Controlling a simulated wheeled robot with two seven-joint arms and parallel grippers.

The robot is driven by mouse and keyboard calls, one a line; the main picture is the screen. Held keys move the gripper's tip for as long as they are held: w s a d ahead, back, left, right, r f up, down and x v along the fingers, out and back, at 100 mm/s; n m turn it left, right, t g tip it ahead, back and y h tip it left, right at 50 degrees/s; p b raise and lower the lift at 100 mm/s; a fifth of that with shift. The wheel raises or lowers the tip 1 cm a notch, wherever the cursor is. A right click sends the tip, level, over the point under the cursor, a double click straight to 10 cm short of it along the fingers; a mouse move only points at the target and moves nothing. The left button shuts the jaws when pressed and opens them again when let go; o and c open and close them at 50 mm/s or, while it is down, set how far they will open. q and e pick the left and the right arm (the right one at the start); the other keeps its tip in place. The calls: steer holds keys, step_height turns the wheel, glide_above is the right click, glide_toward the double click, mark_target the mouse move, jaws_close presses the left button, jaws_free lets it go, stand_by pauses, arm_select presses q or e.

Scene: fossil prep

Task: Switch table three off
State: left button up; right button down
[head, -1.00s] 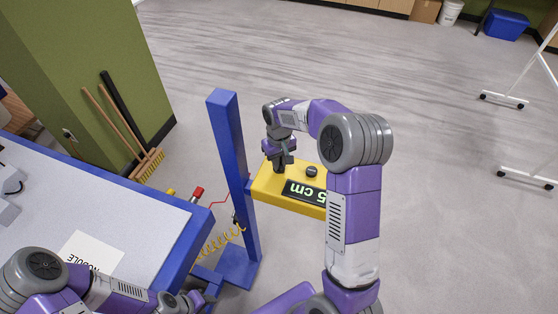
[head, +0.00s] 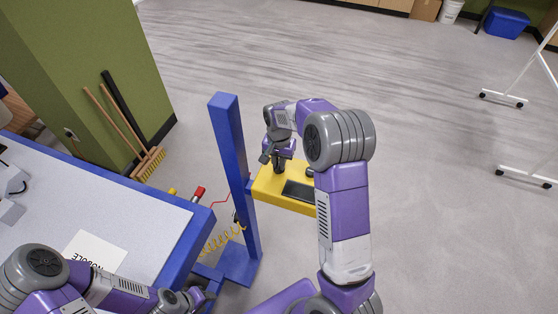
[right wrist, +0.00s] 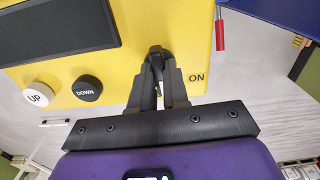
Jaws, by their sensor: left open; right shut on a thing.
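The yellow control box (head: 287,202) is fixed to a blue post (head: 234,165) beside the table. Its display (head: 300,190) is dark; it also shows blank in the right wrist view (right wrist: 62,25). My right gripper (head: 278,165) is at the box, shut on a black switch knob (right wrist: 156,50). An "ON" label (right wrist: 196,78) is to the right of the knob in the right wrist view; the fingers partly cover the knob. A white UP button (right wrist: 38,94) and a black DOWN button (right wrist: 86,88) sit to the left. My left gripper (head: 200,297) is open near the table's front corner.
The table (head: 130,215) with a blue edge holds a white NODULE card (head: 93,252). A red-capped part (head: 198,194) and a yellow coiled cable (head: 220,240) are near its corner. Brooms (head: 130,130) lean on the green wall. Open floor lies behind the box.

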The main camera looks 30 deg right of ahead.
steer(key=shift+m, duration=0.4)
steer(key=c, duration=1.1)
jaws_free()
step_height(320, 180, up, 8)
steer(key=shift+f+p, duration=0.15)
steer(key=shift+p, duration=0.4)
steer(key=shift+f, duration=0.1)
